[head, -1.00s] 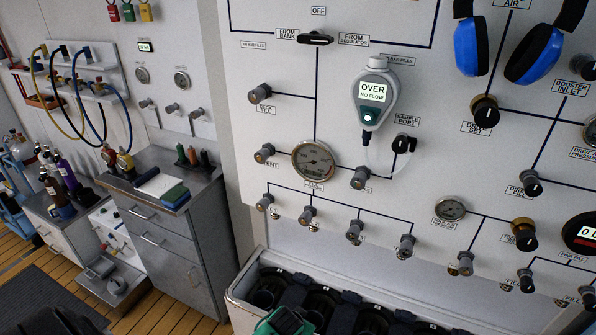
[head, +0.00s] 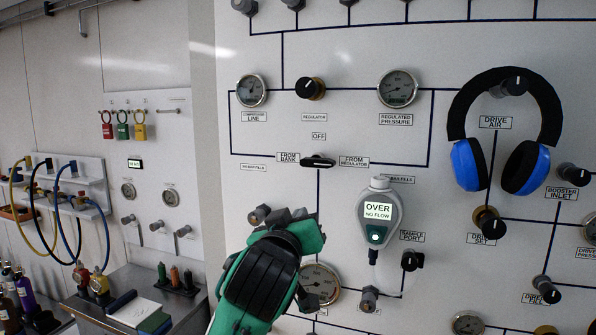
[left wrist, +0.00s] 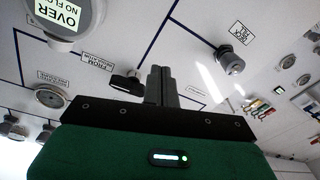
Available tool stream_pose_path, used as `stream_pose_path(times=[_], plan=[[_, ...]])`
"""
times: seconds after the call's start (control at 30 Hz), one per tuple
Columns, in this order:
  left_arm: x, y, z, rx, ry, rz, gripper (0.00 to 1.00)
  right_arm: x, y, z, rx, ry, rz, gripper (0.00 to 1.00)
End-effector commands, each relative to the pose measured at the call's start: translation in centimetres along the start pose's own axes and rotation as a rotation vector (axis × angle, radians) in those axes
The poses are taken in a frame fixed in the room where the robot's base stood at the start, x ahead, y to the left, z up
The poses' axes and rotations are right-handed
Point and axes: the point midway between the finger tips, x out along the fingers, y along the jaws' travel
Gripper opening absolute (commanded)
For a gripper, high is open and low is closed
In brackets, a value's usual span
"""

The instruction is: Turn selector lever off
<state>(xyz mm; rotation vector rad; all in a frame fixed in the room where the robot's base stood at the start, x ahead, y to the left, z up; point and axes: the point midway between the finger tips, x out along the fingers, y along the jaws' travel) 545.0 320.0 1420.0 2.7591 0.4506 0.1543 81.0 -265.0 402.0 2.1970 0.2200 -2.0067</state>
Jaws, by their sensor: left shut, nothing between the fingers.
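The selector lever (head: 318,161) is a small black handle on the white panel. It lies roughly level between the FROM BANK and FROM REGULATOR labels, below the OFF label (head: 319,136). I cannot tell which end is its pointer. My left gripper (head: 298,213) has a green and black body and is below and slightly left of the lever. In the left wrist view its grey fingers (left wrist: 161,82) are shut together and empty. There the lever (left wrist: 127,82) shows just left of the fingers; I cannot see contact. My right gripper is out of view.
A grey knob (head: 260,214) sits close left of my left gripper. A gas analyser (head: 379,218) reading OVER, NO FLOW hangs to the right. My gripper partly covers a gauge (head: 321,282). Blue ear defenders (head: 469,165) hang further right. The panel around OFF is clear.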

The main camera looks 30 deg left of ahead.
Motion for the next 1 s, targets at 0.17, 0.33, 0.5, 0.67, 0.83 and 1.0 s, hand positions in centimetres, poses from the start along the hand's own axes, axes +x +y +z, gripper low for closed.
stream_pose_path(times=[0.17, 0.33, 0.5, 0.67, 0.83, 1.0], plan=[[-1.9, 0.9, -7.5, -0.114, 0.163, 0.021, 0.0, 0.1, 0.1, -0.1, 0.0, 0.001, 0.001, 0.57], [-3.2, 1.1, -10.7, -0.173, 0.236, 0.034, 0.0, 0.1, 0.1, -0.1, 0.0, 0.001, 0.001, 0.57], [-2.7, 1.1, -11.6, -0.184, 0.249, 0.034, 0.0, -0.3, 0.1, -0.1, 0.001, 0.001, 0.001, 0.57], [-0.2, 1.2, -12.3, -0.18, 0.246, 0.031, 0.0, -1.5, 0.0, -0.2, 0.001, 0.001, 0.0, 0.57], [3.4, 1.3, -13.3, -0.179, 0.245, 0.031, 0.0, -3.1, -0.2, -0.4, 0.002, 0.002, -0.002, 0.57], [6.8, 1.3, -14.0, -0.179, 0.245, 0.032, 0.0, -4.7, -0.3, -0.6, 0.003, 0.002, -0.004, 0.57]])
